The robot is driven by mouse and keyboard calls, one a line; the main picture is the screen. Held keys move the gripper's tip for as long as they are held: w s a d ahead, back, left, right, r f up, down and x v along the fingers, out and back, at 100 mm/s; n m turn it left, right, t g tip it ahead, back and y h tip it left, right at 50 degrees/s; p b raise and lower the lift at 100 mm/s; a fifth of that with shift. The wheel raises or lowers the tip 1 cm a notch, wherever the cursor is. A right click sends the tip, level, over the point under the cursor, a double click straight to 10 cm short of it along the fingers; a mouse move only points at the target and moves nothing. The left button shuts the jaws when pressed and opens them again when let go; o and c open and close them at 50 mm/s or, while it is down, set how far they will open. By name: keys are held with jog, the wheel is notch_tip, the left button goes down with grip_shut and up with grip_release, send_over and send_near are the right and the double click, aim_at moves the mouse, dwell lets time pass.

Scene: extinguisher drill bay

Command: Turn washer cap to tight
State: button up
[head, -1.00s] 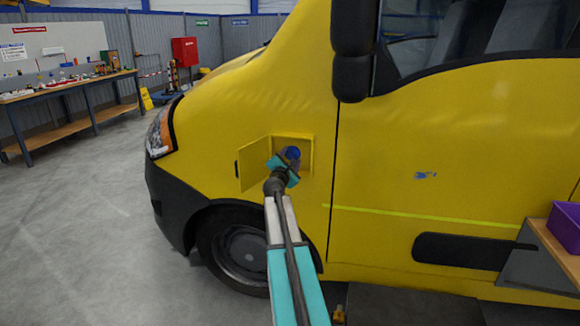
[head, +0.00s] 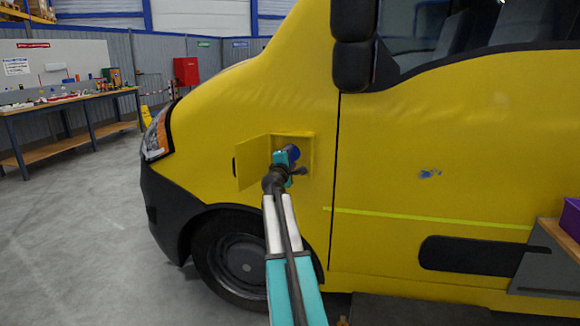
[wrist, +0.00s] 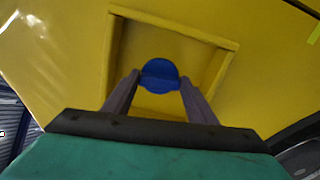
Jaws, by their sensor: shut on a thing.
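The blue washer cap (head: 292,153) sits in a square recess in the yellow van's side. It also shows in the wrist view (wrist: 159,75), round with a raised bar across its middle. My gripper (head: 286,162) is at the recess, and in the wrist view its two grey fingers (wrist: 158,82) are shut on the cap from both sides. The small yellow flap (head: 252,163) stands open to the left of the recess. The cap's thread and any tight mark are not visible.
The yellow van (head: 400,140) fills the middle and right. Its front wheel (head: 240,265) is below the recess. A workbench (head: 70,105) with small items stands at the far left. A purple bin (head: 571,219) is at the right edge. The floor at left is clear.

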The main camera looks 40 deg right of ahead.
jog(key=shift+s+d+f+m+b, duration=0.1)
jog(key=shift+d+m+b, duration=0.1)
jog(key=shift+m+b, duration=0.5)
jog(key=o, duration=1.1)
jog(key=shift+c, duration=0.2)
jog(key=shift+a, duration=0.1)
jog(key=shift+a, duration=0.1)
jog(key=shift+s+a, duration=0.1)
jog(key=shift+a, duration=0.05)
jog(key=v, duration=1.3)
jog(key=shift+b, duration=0.3)
jog(key=shift+a, duration=0.1)
